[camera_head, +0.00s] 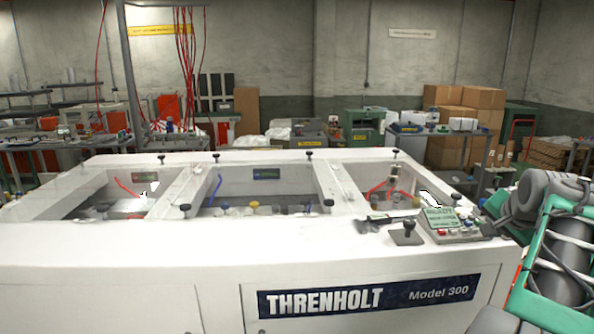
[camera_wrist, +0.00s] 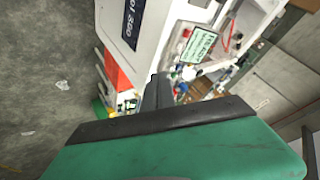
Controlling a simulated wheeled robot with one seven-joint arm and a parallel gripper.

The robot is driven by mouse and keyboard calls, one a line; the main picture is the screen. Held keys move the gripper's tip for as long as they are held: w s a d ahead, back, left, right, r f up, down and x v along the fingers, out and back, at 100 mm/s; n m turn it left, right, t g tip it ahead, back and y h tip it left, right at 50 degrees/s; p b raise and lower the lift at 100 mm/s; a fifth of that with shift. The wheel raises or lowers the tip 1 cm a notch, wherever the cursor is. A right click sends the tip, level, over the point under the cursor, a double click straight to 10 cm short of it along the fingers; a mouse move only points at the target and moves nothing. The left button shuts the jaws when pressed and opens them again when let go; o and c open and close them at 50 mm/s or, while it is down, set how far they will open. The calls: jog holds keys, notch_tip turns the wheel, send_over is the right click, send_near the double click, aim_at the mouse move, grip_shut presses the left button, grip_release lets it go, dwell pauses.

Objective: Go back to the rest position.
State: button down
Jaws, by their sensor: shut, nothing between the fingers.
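My gripper (camera_wrist: 158,90) shows in the wrist view as dark fingers beyond a black band and a green housing. The fingers are closed together with nothing between them. They appear in front of the machine's control panel end, apart from it as far as I can tell.
A control box (camera_head: 452,224) and a black knob (camera_head: 407,233) sit on the machine's right front top. Its open bays hold wires and small parts. Cardboard boxes (camera_head: 465,98) and workbenches stand behind.

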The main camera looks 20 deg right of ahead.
jog(key=s+a+f+n+g+y, duration=0.15)
jog(key=s+f, duration=0.25)
jog(key=f, duration=0.4)
jog(key=s+a+f+n+g+y, duration=0.1)
jog(key=s+a+f+n+g, duration=0.1)
jog(key=s+f, duration=0.35)
jog(key=a+f+n+g, duration=0.1)
jog(key=a+f+g, duration=0.1)
jog(key=a+f, duration=0.55)
jog(key=w+a+r+n+t+y, duration=0.1)
jog(key=a+n, duration=0.4)
jog(key=a, duration=1.2)
jog(key=w+a+r+n+t+y, duration=0.1)
jog(key=a+n, duration=0.5)
jog(key=a, duration=1.2)
jog(key=shift+w+a+r+y, duration=0.35)
jog(key=shift+w+r+y, duration=0.1)
jog(key=shift+w, duration=0.75)
jog(key=shift+t, duration=0.25)
